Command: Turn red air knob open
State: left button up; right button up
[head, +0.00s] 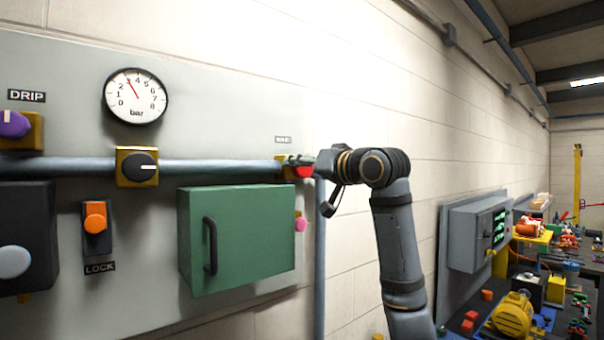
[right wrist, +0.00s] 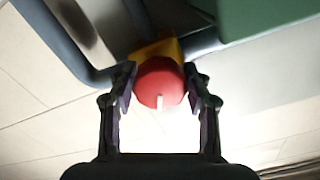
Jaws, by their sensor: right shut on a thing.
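The red air knob (head: 304,172) sits on a yellow valve body (head: 281,165) at the right end of the grey pipe on the wall panel. In the right wrist view the red knob (right wrist: 160,84) has a white mark at its lower edge and lies between both fingers. My right gripper (head: 300,161) is shut on the knob, with a finger at each side; it also shows in the right wrist view (right wrist: 160,92). The gripper partly hides the knob in the head view. My left gripper is not in view.
A pressure gauge (head: 136,96) reads a little above 3. A black knob (head: 139,167) sits on the same pipe. A green cabinet (head: 262,240) with a dark handle juts out below the pipe. A workbench with motors (head: 513,315) stands at right.

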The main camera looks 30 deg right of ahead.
jog(key=m+b, duration=0.3)
jog(key=m, duration=0.3)
jog(key=shift+f+m, duration=0.1)
jog(key=shift+m, duration=0.2)
jog(key=m+b, duration=0.2)
jog(key=m, duration=0.2)
jog(key=shift+m+b, duration=0.8)
jog(key=shift+m, duration=0.4)
jog(key=o, duration=1.2)
jog(key=shift+c, duration=0.2)
jog(key=shift+s+d, duration=0.1)
